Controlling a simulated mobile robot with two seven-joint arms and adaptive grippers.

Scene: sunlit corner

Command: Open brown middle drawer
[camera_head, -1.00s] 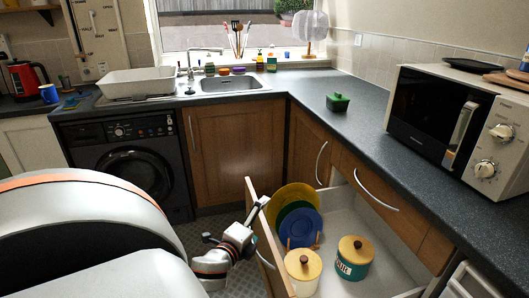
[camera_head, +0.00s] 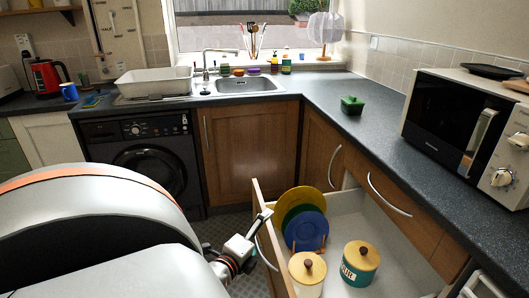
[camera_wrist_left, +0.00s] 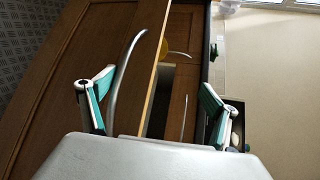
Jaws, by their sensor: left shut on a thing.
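The brown middle drawer (camera_head: 264,235) stands pulled well out from the right-hand counter. Its wooden front faces left, with a curved metal handle (camera_wrist_left: 125,72). My left gripper (camera_head: 262,222) is at the outer face of this front, shut on the handle. In the left wrist view its two fingers (camera_wrist_left: 155,92) show on either side of the handle and the drawer's top edge; the exact contact is hidden. Inside the drawer are yellow, green and blue plates (camera_head: 306,231) in a rack, a cream pot (camera_head: 307,290) and a teal pot (camera_head: 355,277) with yellow lids. My right gripper is out of view.
A closed drawer (camera_head: 390,195) with a curved handle is on the right-hand counter. A microwave (camera_head: 440,122) and a green dish (camera_head: 352,105) stand on top. A washing machine (camera_head: 150,160) and a sink cabinet (camera_head: 250,150) are at the back. Some floor shows left of the drawer.

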